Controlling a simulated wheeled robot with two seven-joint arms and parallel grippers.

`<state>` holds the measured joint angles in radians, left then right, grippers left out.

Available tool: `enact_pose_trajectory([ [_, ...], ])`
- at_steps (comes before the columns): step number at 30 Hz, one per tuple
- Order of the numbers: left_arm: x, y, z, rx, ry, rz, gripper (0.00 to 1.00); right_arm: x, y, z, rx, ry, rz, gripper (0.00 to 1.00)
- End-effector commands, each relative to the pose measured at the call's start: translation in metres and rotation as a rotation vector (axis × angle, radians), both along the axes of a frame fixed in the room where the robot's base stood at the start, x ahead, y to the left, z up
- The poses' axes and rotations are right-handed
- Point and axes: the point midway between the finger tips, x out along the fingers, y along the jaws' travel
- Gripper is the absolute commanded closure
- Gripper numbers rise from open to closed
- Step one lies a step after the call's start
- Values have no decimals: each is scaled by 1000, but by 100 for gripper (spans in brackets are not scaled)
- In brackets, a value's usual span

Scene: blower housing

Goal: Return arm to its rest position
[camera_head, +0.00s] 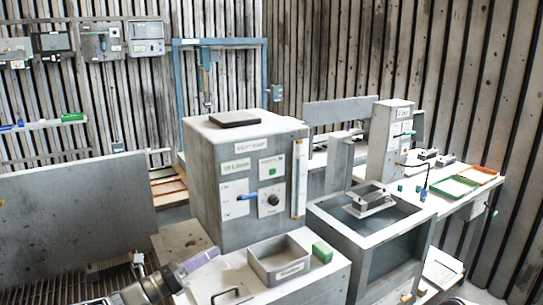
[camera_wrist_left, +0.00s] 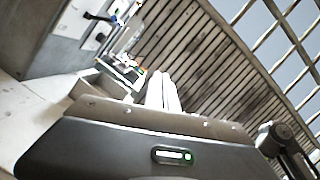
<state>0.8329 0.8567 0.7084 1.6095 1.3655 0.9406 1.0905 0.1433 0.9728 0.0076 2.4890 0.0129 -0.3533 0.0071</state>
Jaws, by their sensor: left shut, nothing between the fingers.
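My left arm comes in from the bottom left of the head view. Its left gripper (camera_head: 210,254) is at the front left of the large grey machine housing (camera_head: 222,180), beside the grey open tray (camera_head: 280,262). In the left wrist view the pale fingers of the left gripper (camera_wrist_left: 163,78) are together, with nothing seen between them. I cannot tell whether the gripper touches the bench (camera_head: 320,285). My right gripper is not in view.
A green block (camera_head: 322,252) sits by the tray. A grey open-topped box (camera_head: 372,225) stands to the right, with a metal part on it. A large grey panel (camera_head: 75,215) stands at left. Green and orange trays (camera_head: 455,188) lie on the far-right bench.

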Motion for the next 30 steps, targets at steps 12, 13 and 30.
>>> enact_pose_trajectory([
  [12,-5,-13,-76,399,-87,35,100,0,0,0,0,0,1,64],
  [13,-8,-14,-86,435,-89,31,100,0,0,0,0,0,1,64],
  [30,-219,-56,-373,1558,-632,-685,100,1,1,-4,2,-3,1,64],
])
